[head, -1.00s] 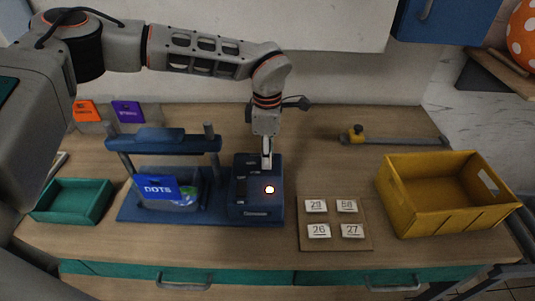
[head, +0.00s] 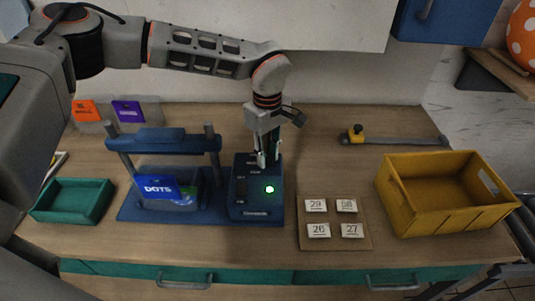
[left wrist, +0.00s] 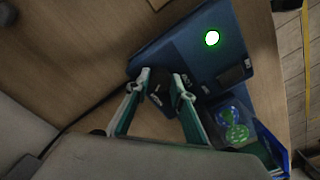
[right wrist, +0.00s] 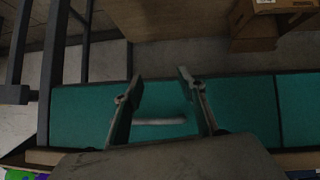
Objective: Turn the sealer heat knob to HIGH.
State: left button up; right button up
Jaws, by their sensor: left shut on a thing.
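The sealer (head: 257,207) is a dark blue box with a round indicator light (head: 270,189) that glows green; it also shows in the left wrist view (left wrist: 203,45). My left gripper (head: 267,162) comes down on the back of the sealer's top face. In the left wrist view my left gripper (left wrist: 159,80) is shut on a small dark knob (left wrist: 160,92) between its fingertips. The knob's pointer and the setting it faces are too small and dark to read. My right gripper (right wrist: 151,86) is open and empty, before a teal drawer front.
The blue press (head: 163,150) with the DOTS plate (head: 158,188) stands left of the sealer. A green tray (head: 73,201) lies farther left. Number tiles sit on a wooden board (head: 335,243), with a yellow crate (head: 435,225) to the right.

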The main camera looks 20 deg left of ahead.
aim_at(268, 157)
pick_arm(q)
jog(key=shift+m, duration=0.3)
jog(key=o, duration=1.1)
notch_tip(268, 157, up, 12)
dwell(0.3)
